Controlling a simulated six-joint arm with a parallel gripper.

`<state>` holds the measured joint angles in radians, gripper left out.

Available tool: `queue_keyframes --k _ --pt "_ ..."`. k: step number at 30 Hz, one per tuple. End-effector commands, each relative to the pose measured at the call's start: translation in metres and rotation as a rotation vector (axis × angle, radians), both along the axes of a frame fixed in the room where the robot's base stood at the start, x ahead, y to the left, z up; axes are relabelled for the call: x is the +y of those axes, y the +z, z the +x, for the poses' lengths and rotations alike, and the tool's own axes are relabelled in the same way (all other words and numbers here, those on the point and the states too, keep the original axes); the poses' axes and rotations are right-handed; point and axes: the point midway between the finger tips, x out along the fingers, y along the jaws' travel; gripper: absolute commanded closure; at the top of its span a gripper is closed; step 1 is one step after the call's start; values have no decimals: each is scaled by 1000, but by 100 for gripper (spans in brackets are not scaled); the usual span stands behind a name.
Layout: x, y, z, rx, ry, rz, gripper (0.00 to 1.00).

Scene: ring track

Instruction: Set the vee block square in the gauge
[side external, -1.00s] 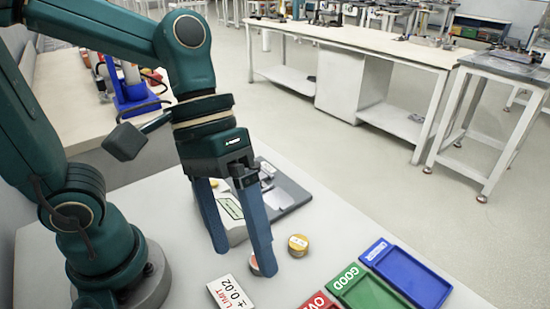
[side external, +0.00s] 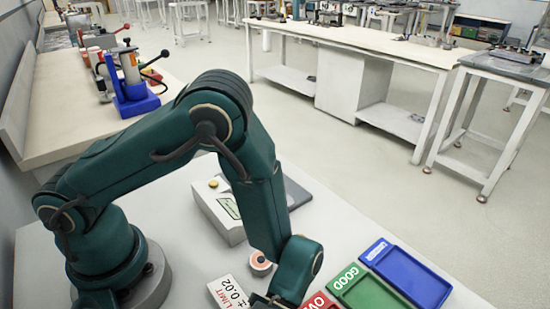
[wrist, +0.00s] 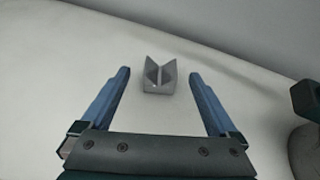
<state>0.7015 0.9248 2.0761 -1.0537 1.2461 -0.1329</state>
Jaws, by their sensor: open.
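The vee block (wrist: 159,85) is a small grey block with an open V notch facing up, seen in the wrist view on the pale table. My gripper (wrist: 160,73) is open, with one blue finger to each side of the block and a gap on both sides. The fingers are apart from it. In the side view my gripper is out of sight below the frame, and the vee block does not show there. A pale box with a green-edged label (side external: 222,214), probably the gauge, stands beside a dark grey plate (side external: 296,193), partly behind my arm.
A LIMIT ± 0.02 card (side external: 229,293) and a round orange-topped piece (side external: 260,263) lie near my forearm. A red tray (side external: 319,301), a green GOOD tray (side external: 368,289) and a blue tray (side external: 408,275) line the right edge.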

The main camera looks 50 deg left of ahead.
Motion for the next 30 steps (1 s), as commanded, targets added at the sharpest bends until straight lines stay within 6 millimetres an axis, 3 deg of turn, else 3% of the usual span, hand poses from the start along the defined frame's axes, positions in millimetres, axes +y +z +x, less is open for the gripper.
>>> queue_keyframes --k 12,24,30 --pt "-14 -16 -39 1 -11 1 5" --pt "-17 -19 -45 -1 -6 1 5" --pt "-17 -19 -45 -1 -7 0 82"
